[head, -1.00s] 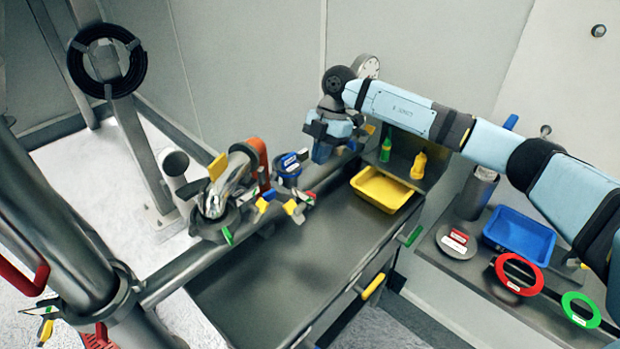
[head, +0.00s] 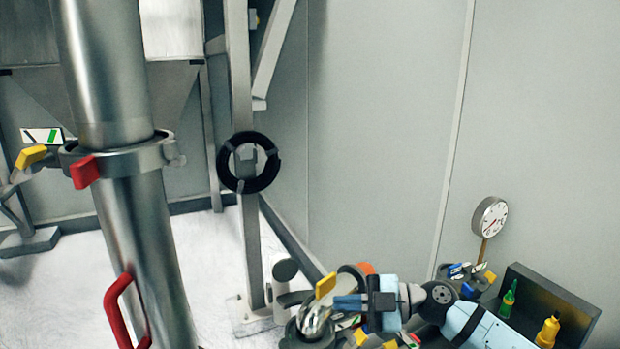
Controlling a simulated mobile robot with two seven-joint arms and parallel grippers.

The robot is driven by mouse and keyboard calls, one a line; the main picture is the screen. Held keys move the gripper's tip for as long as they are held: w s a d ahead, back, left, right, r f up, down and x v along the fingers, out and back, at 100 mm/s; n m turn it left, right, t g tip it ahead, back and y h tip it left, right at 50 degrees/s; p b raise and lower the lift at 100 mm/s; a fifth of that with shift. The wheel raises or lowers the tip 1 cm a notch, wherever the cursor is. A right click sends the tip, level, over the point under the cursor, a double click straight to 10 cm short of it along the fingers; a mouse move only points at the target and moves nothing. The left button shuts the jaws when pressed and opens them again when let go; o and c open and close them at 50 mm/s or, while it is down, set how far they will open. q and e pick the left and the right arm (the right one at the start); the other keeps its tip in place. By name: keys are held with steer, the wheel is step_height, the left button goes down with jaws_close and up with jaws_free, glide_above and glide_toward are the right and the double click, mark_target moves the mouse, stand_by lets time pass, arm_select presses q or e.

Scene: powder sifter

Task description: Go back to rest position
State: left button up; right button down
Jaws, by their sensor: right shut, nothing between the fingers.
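My right gripper (head: 348,303) is in the lower middle of the head view, on a light blue arm that comes in from the lower right. It points left, and its fingers are shut with nothing between them. In the picture it lies just right of a shiny metal pipe elbow (head: 314,320) with a yellow tab. I cannot tell whether it touches the elbow. My left gripper is not in view.
A tall steel pipe (head: 112,80) with a clamp collar and red handle (head: 115,310) stands at left. A round gauge (head: 490,217), a green bottle (head: 508,298) and a yellow bottle (head: 548,330) are at right.

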steer(key=s+d+f+m+t+h, duration=0.3)
steer(key=d+m+t+h, duration=0.4)
steer(key=m, duration=0.4)
steer(key=s+d+f+m+t+h, duration=0.3)
steer(key=d+m+t+h, duration=0.2)
steer(key=m+t+h, duration=0.5)
steer(key=s+d+f+m+g, duration=0.1)
steer(key=s+d+f+g, duration=0.2)
steer(key=s+f+g, duration=0.35)
steer(key=s+d+f+m+g, duration=0.1)
steer(key=s+d+f+g, duration=0.2)
steer(key=s, duration=0.7)
steer(key=s+d+f+m+g, duration=0.1)
steer(key=s+d+f+g, duration=0.1)
steer(key=s+f+g, duration=0.55)
steer(key=w+a+f+n+t+y+p, duration=0.1)
steer(key=w+a+f+t+y, duration=0.1)
steer(key=w+a+f+t, duration=0.2)
step_height(320, 180, down, 5)
steer(key=a+t, duration=0.3)
steer(key=t, duration=0.2)
steer(key=shift+w+y+p, duration=0.3)
steer(key=shift+y+p, duration=0.05)
steer(key=shift+y, duration=0.05)
